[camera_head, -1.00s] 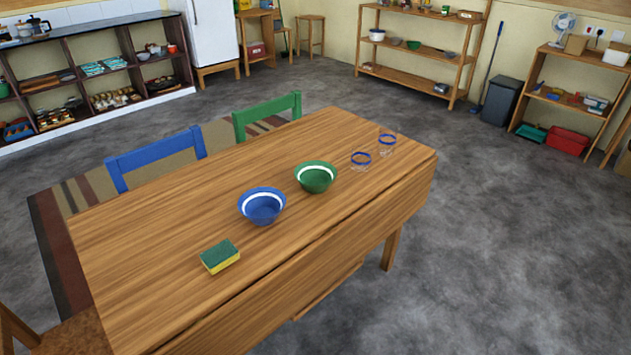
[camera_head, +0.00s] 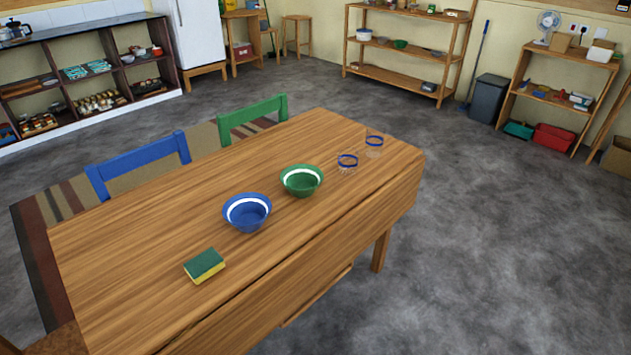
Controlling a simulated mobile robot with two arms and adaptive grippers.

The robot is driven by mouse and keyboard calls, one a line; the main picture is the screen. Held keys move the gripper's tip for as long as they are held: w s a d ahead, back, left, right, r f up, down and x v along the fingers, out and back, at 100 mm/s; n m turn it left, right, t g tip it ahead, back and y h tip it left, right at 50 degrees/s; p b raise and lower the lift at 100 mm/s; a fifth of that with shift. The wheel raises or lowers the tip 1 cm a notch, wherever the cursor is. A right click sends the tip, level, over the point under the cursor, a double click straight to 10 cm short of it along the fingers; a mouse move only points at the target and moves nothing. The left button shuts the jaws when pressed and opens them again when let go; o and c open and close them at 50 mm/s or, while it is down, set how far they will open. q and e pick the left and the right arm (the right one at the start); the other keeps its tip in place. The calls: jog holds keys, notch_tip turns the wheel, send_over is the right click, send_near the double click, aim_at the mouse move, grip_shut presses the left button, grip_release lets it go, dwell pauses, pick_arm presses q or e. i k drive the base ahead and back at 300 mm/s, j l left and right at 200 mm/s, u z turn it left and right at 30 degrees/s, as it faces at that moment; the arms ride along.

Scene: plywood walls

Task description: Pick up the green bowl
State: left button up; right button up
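The green bowl (camera_head: 301,181) stands upright on the wooden table (camera_head: 130,250), with a white band inside its rim. It is right of and slightly behind a blue bowl (camera_head: 247,213) with a similar white band; the two stand close together. Both bowls look empty. Neither of my grippers shows in the head view.
A green and yellow sponge (camera_head: 204,266) lies at the table's front left. A blue chair (camera_head: 140,166) and a green chair (camera_head: 253,117) are at the far side. Floor right of the table is clear.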

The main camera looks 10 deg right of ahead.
aim_at(302, 180)
jog(key=i+l+z, duration=0.15)
jog(key=z, duration=0.2)
jog(key=i+l+z, duration=0.1)
jog(key=i+z, duration=0.55)
